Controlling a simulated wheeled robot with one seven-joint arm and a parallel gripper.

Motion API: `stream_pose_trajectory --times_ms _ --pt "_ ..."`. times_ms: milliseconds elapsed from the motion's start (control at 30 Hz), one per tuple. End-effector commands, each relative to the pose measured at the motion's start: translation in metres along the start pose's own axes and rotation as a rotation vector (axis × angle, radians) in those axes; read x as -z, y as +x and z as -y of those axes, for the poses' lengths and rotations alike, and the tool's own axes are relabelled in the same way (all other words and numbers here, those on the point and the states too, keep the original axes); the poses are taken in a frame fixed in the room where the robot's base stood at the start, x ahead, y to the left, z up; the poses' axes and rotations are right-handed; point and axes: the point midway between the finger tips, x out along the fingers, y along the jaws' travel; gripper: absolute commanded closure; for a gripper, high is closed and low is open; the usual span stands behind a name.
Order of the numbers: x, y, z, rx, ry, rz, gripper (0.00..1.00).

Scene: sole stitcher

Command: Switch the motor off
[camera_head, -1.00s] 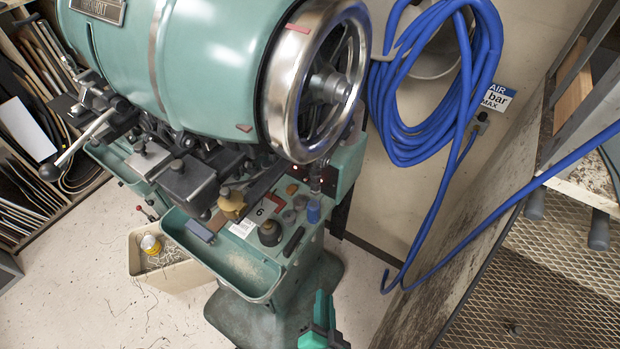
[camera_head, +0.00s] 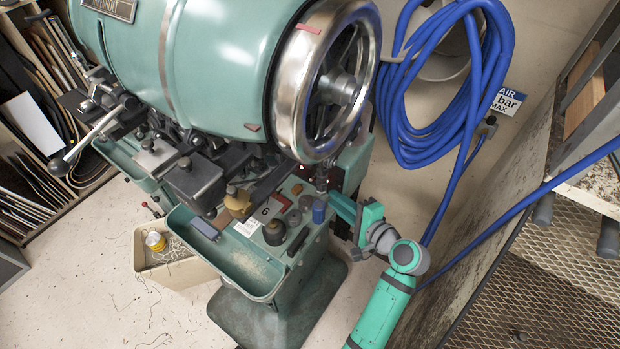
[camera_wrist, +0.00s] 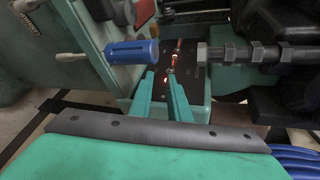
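The teal stitching machine (camera_head: 210,70) fills the upper left of the head view. A dark panel with glowing red lights (camera_wrist: 189,72) is on its side, ahead of my gripper in the wrist view; which part is the motor switch is too small to tell. My gripper (camera_wrist: 161,76) points at this panel, its two teal fingers apart with nothing between them. The fingertips overlap the panel's lower lights in the picture; I cannot tell if they touch. In the head view my arm reaches the machine's right side, and the fingertips are hard to make out.
A blue cylinder (camera_wrist: 132,52) is left of my fingers, and a threaded rod with nuts (camera_wrist: 245,54) is to their right. The large handwheel (camera_head: 325,85) stands above. A coiled blue hose (camera_head: 440,100) hangs on the wall. A tray (camera_head: 255,280) juts out in front.

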Motion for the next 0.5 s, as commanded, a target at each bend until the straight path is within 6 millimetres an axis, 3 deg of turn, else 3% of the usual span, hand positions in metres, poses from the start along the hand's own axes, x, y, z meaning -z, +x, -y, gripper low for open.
stream_pose_trajectory --times_ms 100,267,500 --pt "0.003 -0.004 0.018 -0.002 0.027 0.046 0.84" --pt "0.002 -0.005 0.027 -0.008 0.046 0.079 0.84" --pt "-0.001 0.021 0.027 -0.01 0.048 0.083 0.84"
